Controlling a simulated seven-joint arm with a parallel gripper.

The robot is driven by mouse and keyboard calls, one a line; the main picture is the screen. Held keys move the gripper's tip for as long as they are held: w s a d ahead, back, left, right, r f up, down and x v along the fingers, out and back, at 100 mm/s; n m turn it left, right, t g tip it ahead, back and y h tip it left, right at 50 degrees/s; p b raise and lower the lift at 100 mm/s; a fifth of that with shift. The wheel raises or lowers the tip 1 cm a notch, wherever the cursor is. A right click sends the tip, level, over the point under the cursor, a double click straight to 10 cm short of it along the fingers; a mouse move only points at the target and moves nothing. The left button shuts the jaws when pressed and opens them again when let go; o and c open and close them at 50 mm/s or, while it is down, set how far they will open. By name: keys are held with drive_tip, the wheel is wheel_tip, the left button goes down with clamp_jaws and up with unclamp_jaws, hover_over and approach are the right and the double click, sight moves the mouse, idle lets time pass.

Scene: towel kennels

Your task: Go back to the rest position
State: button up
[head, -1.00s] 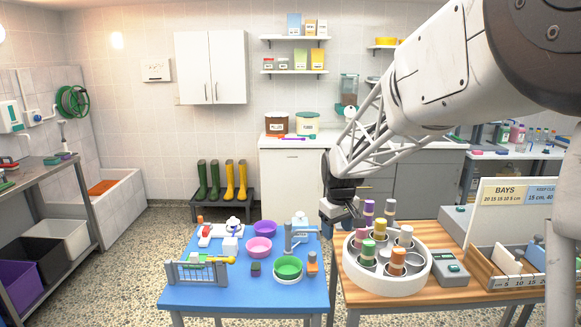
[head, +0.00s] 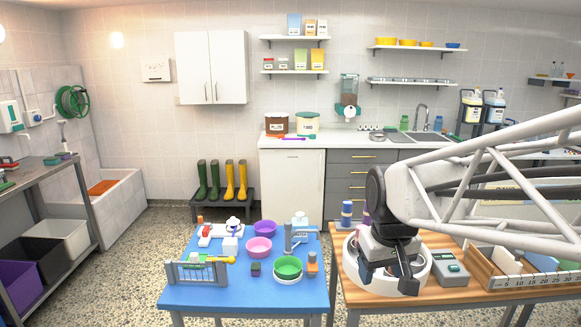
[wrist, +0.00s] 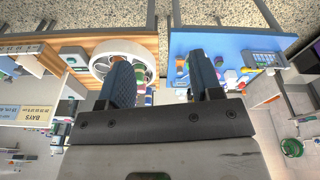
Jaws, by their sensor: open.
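My gripper (head: 392,285) is in front of the white round holder (head: 425,275) on the wooden table in the head view. It points down, and its fingers are apart with nothing seen between them. In the wrist view my gripper (wrist: 163,75) shows two dark fingers spread wide. There the white holder (wrist: 100,58) with its coloured rolls is partly behind one finger. In the head view my gripper and wrist hide most of the holder's contents. A blue and white roll (head: 347,212) shows behind the holder's left side.
A grey device (head: 449,268) and a wooden sorting box (head: 490,278) stand right of the holder. The blue table (head: 200,293) at left carries bowls (head: 265,228), a small fence (head: 197,272) and other small items. A gap of floor separates the two tables.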

drive_tip(key=s+d+f+m, duration=0.1)
drive_tip(key=s+f+m, duration=0.1)
drive_tip(key=s, duration=1.2)
drive_tip(key=shift+s+d+f+t, duration=0.15)
drive_tip(key=shift+t, duration=0.15)
